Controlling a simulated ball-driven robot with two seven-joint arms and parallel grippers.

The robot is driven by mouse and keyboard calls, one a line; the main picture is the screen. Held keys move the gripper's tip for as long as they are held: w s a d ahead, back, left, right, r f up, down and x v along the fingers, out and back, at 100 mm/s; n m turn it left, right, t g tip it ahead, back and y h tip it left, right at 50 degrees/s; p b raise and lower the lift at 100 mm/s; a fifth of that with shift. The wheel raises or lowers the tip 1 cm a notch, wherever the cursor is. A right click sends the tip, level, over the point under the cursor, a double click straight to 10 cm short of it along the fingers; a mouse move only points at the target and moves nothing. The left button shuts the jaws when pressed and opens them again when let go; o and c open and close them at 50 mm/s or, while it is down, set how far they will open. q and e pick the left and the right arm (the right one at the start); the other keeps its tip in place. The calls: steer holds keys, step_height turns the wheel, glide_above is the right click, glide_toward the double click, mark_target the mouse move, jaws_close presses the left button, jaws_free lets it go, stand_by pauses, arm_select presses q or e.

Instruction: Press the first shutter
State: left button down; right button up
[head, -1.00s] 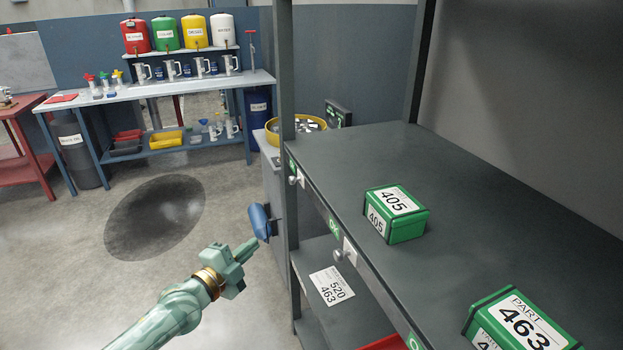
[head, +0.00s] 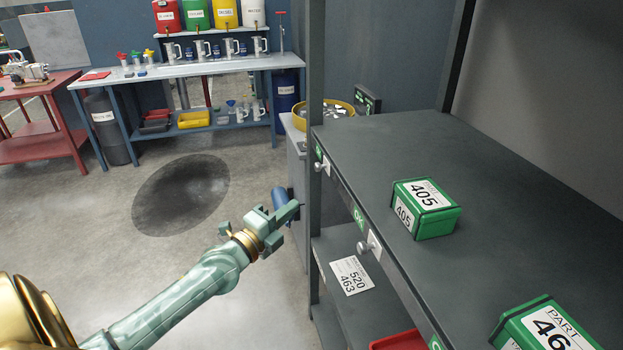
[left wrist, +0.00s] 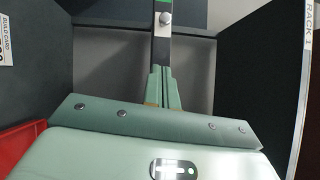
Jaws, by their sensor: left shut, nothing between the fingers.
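Silver round knobs on white plates sit along the front edge of the grey rack shelf (head: 480,165), beside green OK labels; none is marked as a shutter. The far knob (head: 319,166) is near the rack post, and a nearer knob (head: 364,247) is closer to me. My left gripper (head: 296,208) is shut and empty, left of the shelf edge and below the far knob in the picture. In the left wrist view the shut fingers (left wrist: 163,88) point toward a knob (left wrist: 166,19) with a green label above it. A gap shows between them. My right gripper is out of view.
Green part boxes 405 (head: 426,210) and 463 (head: 545,325) stand on the shelf. A card (head: 351,276) and a red bin (head: 398,341) are on the lower level. The rack post (head: 315,110) stands close to the gripper. Open floor lies left.

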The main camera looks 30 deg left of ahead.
arm_select(q)
glide_toward(325, 168)
steer(key=w+d, duration=0.2)
steer(key=d, duration=0.1)
steer(key=shift+w+a+r+b, duration=0.1)
steer(key=shift+w+a+b, duration=0.35)
steer(key=shift+w+a, duration=0.15)
steer(key=shift+w+a+r+b, duration=0.15)
steer(key=shift+w+a+b, duration=0.3)
steer(key=shift+w+a, duration=0.2)
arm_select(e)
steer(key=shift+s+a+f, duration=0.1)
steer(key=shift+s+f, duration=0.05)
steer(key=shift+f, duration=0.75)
arm_select(q)
steer(key=shift+r, duration=0.1)
